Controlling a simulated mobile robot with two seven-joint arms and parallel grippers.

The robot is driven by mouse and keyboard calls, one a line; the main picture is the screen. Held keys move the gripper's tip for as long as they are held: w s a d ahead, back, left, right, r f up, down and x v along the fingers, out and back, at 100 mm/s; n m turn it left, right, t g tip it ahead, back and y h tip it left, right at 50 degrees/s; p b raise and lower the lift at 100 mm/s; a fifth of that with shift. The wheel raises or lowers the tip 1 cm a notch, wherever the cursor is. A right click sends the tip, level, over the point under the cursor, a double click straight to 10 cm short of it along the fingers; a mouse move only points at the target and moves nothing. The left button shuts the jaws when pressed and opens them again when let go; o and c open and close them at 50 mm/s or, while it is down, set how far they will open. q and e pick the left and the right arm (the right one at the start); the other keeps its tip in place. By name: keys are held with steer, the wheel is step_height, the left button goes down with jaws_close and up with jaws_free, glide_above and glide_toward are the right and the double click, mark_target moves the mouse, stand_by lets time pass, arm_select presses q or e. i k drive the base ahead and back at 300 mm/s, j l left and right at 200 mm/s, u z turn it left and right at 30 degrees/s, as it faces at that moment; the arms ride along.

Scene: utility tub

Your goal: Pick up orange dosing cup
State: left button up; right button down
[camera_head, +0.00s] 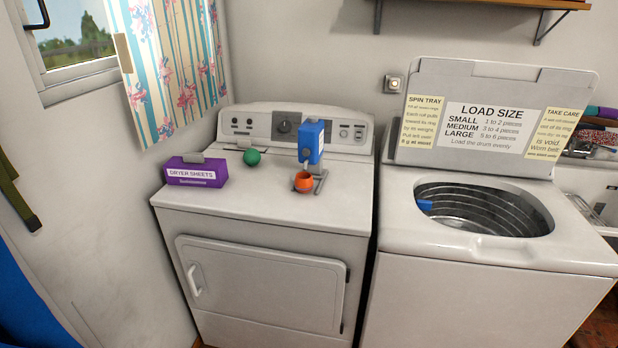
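The orange dosing cup (304,182) is a small round cup with an open top. It sits on top of the white dryer (250,215), at the foot of a blue dispenser (311,141) on a grey stand. It is just below and in front of the dispenser; I cannot tell if it touches the stand. Neither of my grippers shows in the head view.
A purple dryer sheets box (196,172) and a green ball (251,157) stand left of the cup. The dryer's front top is clear. To the right is an open washer (485,250) with a blue item inside. A patterned curtain (170,55) hangs at left.

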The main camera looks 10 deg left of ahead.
mark_target(303, 180)
steer(key=i+l, duration=0.1)
steer(key=l, duration=0.25)
steer(key=i+l, duration=0.1)
steer(key=l, duration=0.25)
steer(key=i+l, duration=0.15)
steer(key=l, duration=0.2)
steer(key=i+l+u, duration=0.1)
steer(key=l, duration=0.3)
